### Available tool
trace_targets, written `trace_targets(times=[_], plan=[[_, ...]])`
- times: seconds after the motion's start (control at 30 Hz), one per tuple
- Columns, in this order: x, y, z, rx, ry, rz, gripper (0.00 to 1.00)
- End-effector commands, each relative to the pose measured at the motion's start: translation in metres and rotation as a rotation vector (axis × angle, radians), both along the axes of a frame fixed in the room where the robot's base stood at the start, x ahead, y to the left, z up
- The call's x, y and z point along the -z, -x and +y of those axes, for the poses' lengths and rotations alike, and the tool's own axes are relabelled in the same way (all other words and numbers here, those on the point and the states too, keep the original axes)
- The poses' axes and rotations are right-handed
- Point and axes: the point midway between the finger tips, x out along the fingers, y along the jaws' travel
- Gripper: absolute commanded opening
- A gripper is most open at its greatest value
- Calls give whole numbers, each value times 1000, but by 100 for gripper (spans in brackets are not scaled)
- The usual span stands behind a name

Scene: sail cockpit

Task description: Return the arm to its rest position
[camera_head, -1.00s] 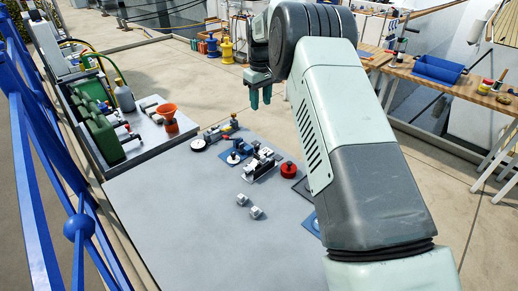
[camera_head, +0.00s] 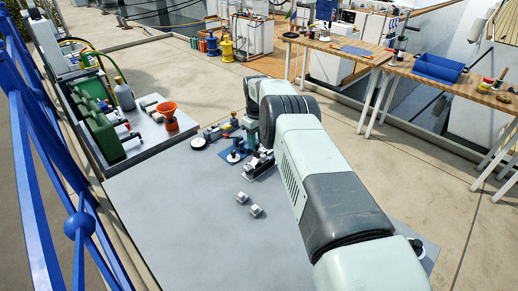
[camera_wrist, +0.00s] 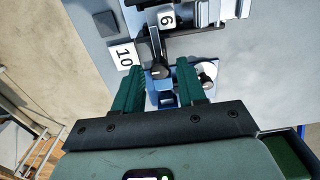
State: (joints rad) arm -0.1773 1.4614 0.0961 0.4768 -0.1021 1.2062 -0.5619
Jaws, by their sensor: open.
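My gripper (camera_head: 251,134) is low over the grey table (camera_head: 170,225), near the cluster of fittings in the head view. In the wrist view its two green fingers (camera_wrist: 161,88) are apart. Between and beyond them lie a blue base plate and a dark and silver fitting (camera_wrist: 160,68). I cannot tell whether the fingers touch it. I see nothing clearly gripped. My upper arm fills the middle right of the head view and hides part of the table.
Two small pale blocks (camera_head: 249,206) lie in front of the fittings. Tags reading 10 (camera_wrist: 124,57) and 6 (camera_wrist: 166,18) show close by. A blue railing (camera_head: 80,225) runs at left. The front left tabletop is clear.

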Motion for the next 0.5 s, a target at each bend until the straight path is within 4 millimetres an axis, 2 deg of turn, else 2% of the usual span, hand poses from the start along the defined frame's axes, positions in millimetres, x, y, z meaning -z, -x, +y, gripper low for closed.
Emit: trace_targets(times=[0.2, 0.5], plan=[[22, 0, 0, 0, 0, -1, 40], [28, 0, 0, 0, 0, -1, 40]])
